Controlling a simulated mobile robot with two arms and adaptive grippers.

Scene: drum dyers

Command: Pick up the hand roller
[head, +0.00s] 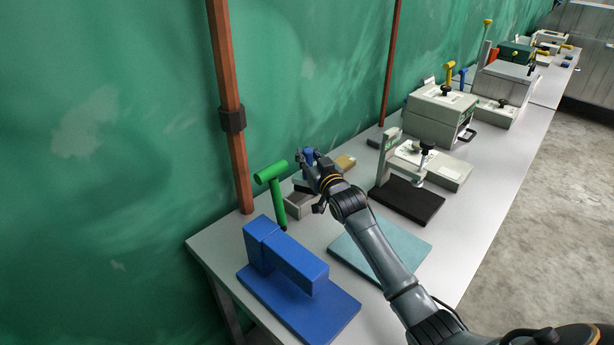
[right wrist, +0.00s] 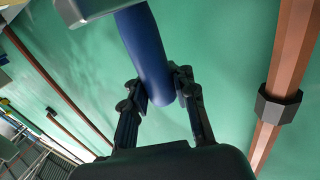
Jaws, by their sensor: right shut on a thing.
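My right gripper (head: 316,170) is above the far left part of the table in the head view, beside the green curtain. It is shut on a blue handle, which I take to be the hand roller (head: 308,153). In the right wrist view the two fingers of my right gripper (right wrist: 161,88) press on both sides of the blue handle of the hand roller (right wrist: 147,45). A grey part shows at the handle's far end, cut off by the picture's top edge. In the head view most of the roller is hidden by the gripper. My left gripper is not in view.
A green T-shaped tool (head: 278,200) stands left of the gripper. A grey block (head: 299,206) lies below it. A blue press-like stand (head: 300,292), a teal mat (head: 350,250) and a black-based stand (head: 405,202) are nearby. A brown post (head: 229,90) rises behind the table.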

